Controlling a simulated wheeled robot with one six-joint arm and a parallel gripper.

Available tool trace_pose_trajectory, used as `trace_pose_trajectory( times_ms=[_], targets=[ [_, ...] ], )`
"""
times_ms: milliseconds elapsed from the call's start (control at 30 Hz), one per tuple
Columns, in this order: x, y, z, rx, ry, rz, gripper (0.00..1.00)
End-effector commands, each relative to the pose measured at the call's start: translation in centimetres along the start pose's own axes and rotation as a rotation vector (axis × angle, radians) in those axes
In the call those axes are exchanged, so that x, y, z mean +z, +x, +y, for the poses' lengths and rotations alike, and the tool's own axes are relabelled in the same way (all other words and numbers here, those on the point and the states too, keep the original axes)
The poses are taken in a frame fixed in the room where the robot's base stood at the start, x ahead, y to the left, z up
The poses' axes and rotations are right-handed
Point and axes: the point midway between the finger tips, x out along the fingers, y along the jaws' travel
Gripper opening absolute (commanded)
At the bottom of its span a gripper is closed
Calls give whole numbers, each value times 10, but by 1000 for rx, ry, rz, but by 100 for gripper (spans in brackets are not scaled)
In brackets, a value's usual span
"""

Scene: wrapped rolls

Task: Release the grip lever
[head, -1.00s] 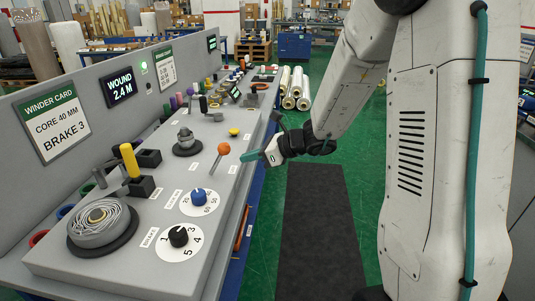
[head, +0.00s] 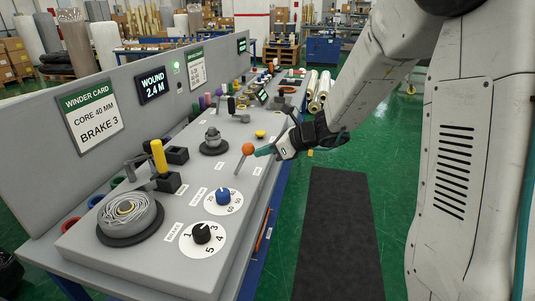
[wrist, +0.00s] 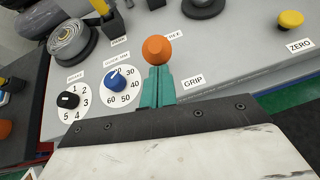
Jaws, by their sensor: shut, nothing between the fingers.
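The grip lever has an orange ball knob (head: 248,149) on a thin stalk that leans right in the head view. It rises from the grey console top. In the wrist view the orange knob (wrist: 157,50) shows just beyond my fingertips, with a GRIP label to the right. My gripper (head: 261,151) has teal fingers that are shut and empty. Their tips are right beside the knob on its right side; I cannot tell if they touch. In the wrist view the closed fingers (wrist: 158,80) hide the lever's stalk.
A blue dial (head: 223,196) and a black brake dial (head: 202,233) sit on the console nearer me. A yellow button (head: 260,134) and a grey wound roll (head: 129,215) are also on it. A yellow-handled lever (head: 158,156) stands at left. A dark mat (head: 338,230) lies on the floor.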

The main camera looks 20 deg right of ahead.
Motion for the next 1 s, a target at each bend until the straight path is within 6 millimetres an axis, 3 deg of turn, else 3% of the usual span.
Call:
trace_pose_trajectory(
  times_ms=[467,1000],
  targets=[
    [47,24,8,-35,-45,316,0],
    [85,73,18,-33,-38,309,0]
  ],
)
